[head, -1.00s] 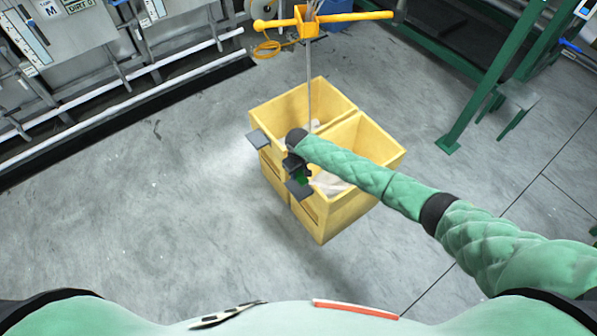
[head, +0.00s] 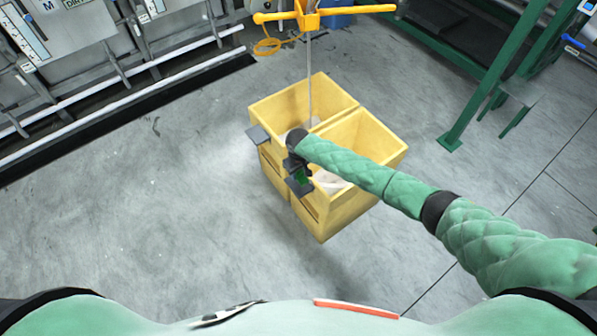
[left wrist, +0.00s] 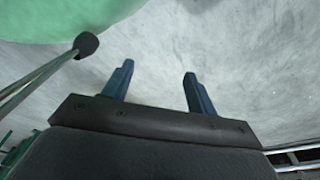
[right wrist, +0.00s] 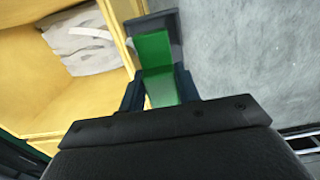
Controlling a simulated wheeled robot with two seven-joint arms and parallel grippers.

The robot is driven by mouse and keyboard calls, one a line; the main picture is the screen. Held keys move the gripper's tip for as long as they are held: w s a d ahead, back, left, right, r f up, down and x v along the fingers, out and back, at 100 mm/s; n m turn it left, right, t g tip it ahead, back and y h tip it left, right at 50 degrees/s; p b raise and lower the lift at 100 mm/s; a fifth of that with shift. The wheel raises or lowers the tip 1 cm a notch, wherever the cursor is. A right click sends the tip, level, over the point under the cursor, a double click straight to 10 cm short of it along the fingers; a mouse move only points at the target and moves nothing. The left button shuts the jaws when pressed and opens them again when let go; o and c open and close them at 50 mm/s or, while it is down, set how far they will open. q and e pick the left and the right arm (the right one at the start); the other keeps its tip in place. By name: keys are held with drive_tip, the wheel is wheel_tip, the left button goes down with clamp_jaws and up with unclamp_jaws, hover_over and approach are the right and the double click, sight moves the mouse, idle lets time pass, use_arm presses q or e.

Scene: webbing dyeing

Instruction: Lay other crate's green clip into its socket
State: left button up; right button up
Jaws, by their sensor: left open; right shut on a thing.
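Two yellow crates stand side by side in the head view, a near one (head: 352,207) and a far one (head: 283,104). Grey plate-like sockets stick out from their left sides, one at the near crate (head: 297,188) and a bare one at the far crate (head: 258,135). My right gripper (head: 300,174) is shut on the green clip (right wrist: 155,60), right at the near crate's socket (right wrist: 172,22). The clip overlaps this socket in the right wrist view; whether it is seated I cannot tell. My left gripper (left wrist: 158,69) is open and empty, above bare floor.
Pale cloth (right wrist: 85,45) lies inside the near crate. A yellow hanger bar (head: 330,16) with a thin vertical rod is above the crates. A green steel frame (head: 490,95) stands at the right, machines and white rails (head: 125,75) at the left. The floor between is clear.

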sight(299, 176)
drive_tip(key=shift+f, duration=0.35)
drive_tip(key=shift+f+b, duration=0.25)
drive_tip(key=shift+b, duration=0.2)
drive_tip(key=shift+f, duration=0.35)
drive_tip(key=shift+f+b, duration=0.5)
drive_tip(key=shift+f, duration=0.15)
drive_tip(key=shift+f+b, duration=0.3)
drive_tip(key=shift+f, duration=0.75)
drive_tip(key=o, duration=1)
drive_tip(key=shift+o, duration=0.4)
drive_tip(key=shift+r+b, duration=0.25)
drive_tip(key=shift+b, duration=0.15)
wheel_tip(299, 176, up, 6)
drive_tip(key=shift+r+b, duration=0.1)
drive_tip(key=shift+b, duration=0.6)
use_arm(q)
drive_tip(key=w+d+r, duration=0.1)
drive_tip(key=w+r, duration=0.1)
drive_tip(key=r, duration=0.3)
drive_tip(key=w+d+r, duration=0.1)
drive_tip(key=w+r, duration=0.1)
drive_tip(key=r, duration=0.3)
drive_tip(key=shift+w+d+r+g, duration=0.25)
drive_tip(key=shift+w+r+g, duration=0.05)
drive_tip(key=shift+w+r, duration=0.05)
use_arm(e)
drive_tip(key=shift+r, duration=0.55)
